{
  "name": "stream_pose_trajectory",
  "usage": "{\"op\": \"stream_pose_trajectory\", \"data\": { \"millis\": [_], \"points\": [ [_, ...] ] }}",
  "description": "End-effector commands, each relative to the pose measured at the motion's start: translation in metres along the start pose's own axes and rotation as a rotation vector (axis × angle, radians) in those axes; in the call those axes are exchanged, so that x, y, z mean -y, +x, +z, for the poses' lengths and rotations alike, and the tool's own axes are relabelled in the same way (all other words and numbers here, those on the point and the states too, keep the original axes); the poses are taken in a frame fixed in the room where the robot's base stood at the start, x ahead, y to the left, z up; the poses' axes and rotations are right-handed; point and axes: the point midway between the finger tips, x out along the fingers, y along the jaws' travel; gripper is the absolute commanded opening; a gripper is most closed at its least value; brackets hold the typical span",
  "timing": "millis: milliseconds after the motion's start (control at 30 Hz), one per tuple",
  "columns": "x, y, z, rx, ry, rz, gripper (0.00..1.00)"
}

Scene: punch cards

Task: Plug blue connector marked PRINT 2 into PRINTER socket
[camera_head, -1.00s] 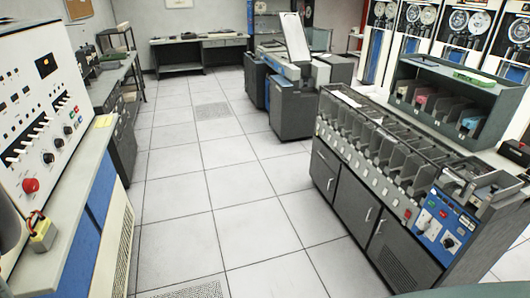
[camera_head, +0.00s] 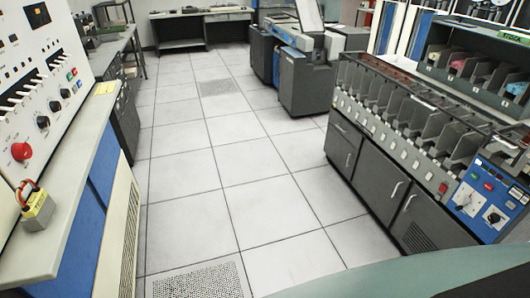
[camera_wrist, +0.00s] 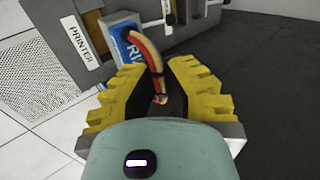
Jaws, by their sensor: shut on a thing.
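In the wrist view, my gripper (camera_wrist: 156,68) is shut, its yellow-padded fingers around the blue connector (camera_wrist: 122,32). Its white lettering shows "PRI"; the rest of the marking is hidden. A red and yellow cable (camera_wrist: 153,52) arches from the connector back between the fingers. A white label reading PRINTER (camera_wrist: 83,43) is on a grey panel just left of the connector. I cannot see the socket's opening clearly, nor whether the connector touches it. The head view does not show my gripper or the blue connector.
In the head view, a yellow block with red wires (camera_head: 37,210) sits on the left console's ledge (camera_head: 75,190). A grey card machine (camera_head: 375,170) stands at right. Tiled floor (camera_head: 215,160) between them is clear. A perforated tile (camera_wrist: 45,75) shows in the wrist view.

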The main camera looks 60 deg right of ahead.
Motion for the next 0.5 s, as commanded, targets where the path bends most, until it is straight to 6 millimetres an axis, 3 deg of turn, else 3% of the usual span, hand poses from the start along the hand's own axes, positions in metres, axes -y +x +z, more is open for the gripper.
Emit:
{"op": "stream_pose_trajectory", "data": {
  "millis": [500],
  "points": [
    [-0.022,0.02,0.006,-0.005,0.007,-0.007,0.0]
  ]
}}
